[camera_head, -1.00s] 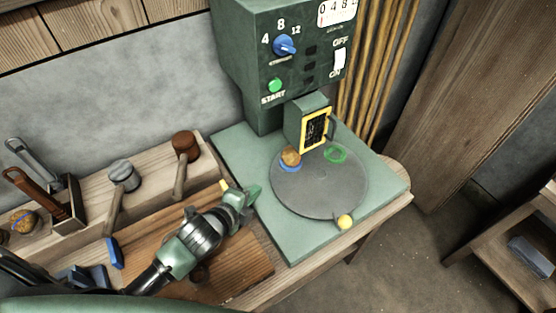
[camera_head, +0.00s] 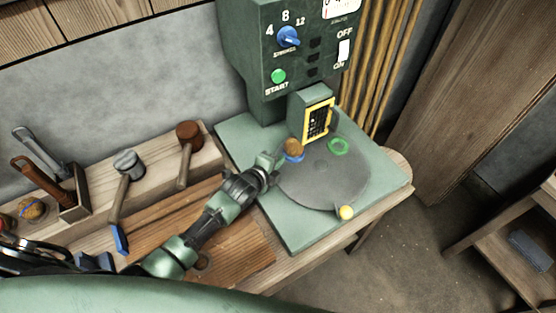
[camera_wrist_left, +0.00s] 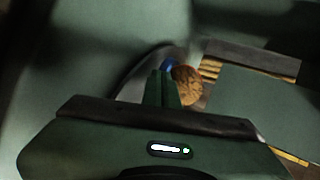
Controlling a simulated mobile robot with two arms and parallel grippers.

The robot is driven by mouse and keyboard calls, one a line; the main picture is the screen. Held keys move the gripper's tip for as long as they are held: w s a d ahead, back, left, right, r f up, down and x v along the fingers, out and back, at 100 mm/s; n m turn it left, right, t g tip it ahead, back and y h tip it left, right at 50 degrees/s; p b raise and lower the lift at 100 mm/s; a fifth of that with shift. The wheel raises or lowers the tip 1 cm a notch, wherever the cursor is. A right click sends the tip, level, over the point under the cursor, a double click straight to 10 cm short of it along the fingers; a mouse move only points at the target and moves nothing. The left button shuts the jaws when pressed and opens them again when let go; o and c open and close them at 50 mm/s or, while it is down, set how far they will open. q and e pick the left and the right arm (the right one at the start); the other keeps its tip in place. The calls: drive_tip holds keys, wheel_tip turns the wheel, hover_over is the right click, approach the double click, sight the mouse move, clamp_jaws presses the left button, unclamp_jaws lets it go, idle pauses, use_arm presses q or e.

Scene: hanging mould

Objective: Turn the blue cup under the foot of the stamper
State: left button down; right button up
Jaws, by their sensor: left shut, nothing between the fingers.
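The blue cup (camera_head: 295,157) sits on the grey round turntable (camera_head: 325,185), near its far-left edge, with a brown ball-like lump (camera_head: 293,146) in it. The stamper (camera_head: 311,118) hangs behind and right of the cup, with a yellow-framed panel on its front. My left gripper (camera_head: 272,163) is shut and empty at the turntable's left edge, just left of the cup. In the left wrist view the closed fingers (camera_wrist_left: 163,86) point at the cup (camera_wrist_left: 169,65) and lump (camera_wrist_left: 186,86); whether they touch is unclear. My right gripper is out of view.
The green machine housing (camera_head: 290,60) stands behind. Mallets (camera_head: 128,165) rest on a wooden rack at left.

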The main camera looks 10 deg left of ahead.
sight(283, 148)
use_arm(q)
drive_tip(key=shift+w+a, duration=0.2)
drive_tip(key=shift+w, duration=0.5)
idle(0.5)
drive_tip(key=shift+w+a+b, duration=0.1)
drive_tip(key=shift+w+b, duration=0.45)
drive_tip(key=shift+w, duration=0.6)
drive_tip(key=shift+w+d+b, duration=0.15)
drive_tip(key=shift+w+b, duration=0.15)
drive_tip(key=shift+w, duration=0.65)
drive_tip(key=shift+w+d+b, duration=0.15)
drive_tip(key=shift+w+b, duration=0.15)
drive_tip(key=shift+w, duration=0.6)
